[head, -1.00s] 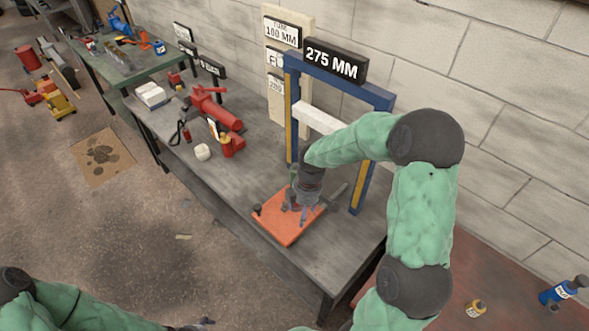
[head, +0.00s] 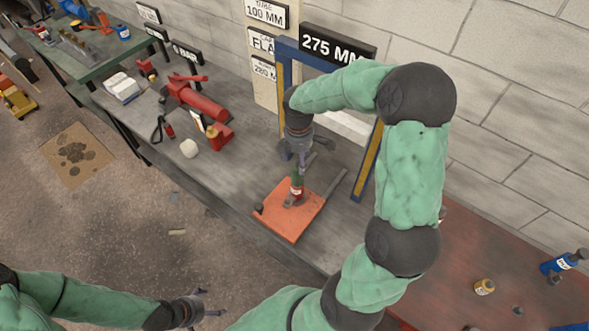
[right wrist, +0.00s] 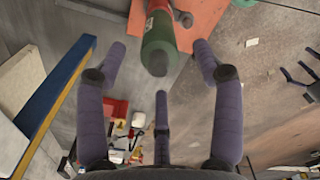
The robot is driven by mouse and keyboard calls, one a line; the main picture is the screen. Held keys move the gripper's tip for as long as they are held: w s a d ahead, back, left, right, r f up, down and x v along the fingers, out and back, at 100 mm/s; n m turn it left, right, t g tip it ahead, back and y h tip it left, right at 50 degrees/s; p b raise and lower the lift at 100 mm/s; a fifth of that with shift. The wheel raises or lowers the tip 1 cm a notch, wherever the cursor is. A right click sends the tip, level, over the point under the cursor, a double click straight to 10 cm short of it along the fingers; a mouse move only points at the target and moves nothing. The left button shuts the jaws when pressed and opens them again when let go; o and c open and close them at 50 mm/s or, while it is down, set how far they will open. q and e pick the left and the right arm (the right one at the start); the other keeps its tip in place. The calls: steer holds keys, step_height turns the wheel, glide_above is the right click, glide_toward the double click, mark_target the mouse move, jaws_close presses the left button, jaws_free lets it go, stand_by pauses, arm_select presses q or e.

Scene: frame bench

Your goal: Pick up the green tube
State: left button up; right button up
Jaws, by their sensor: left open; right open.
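The green tube (right wrist: 159,40) stands on the orange plate (right wrist: 195,18) in the right wrist view, with a red and white band near its far end. In the head view the tube (head: 298,184) is small and upright on the orange plate (head: 284,222), partly hidden by my right gripper (head: 300,158). My right gripper (right wrist: 160,75) is open, its fingers spread, with the tube's near end by the gap between them. It hangs above the plate. I cannot tell whether any finger touches the tube. My left gripper (head: 200,306) is open and empty at the bottom, away from the bench.
A blue and yellow frame (head: 366,163) marked 275 MM stands behind the plate. Red equipment (head: 197,103), a white lump (head: 189,148) and white blocks (head: 122,87) lie on the grey bench to the left. A red table (head: 480,240) with bottles is at right.

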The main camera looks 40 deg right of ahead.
mark_target(297, 173)
steer(key=shift+s+f, duration=0.2)
steer(key=shift+f, duration=0.6)
steer(key=shift+w+f, duration=0.25)
steer(key=shift+f, duration=0.55)
step_height(297, 173, down, 5)
steer(key=shift+b, duration=0.85)
steer(key=shift+r, duration=0.1)
jaws_close()
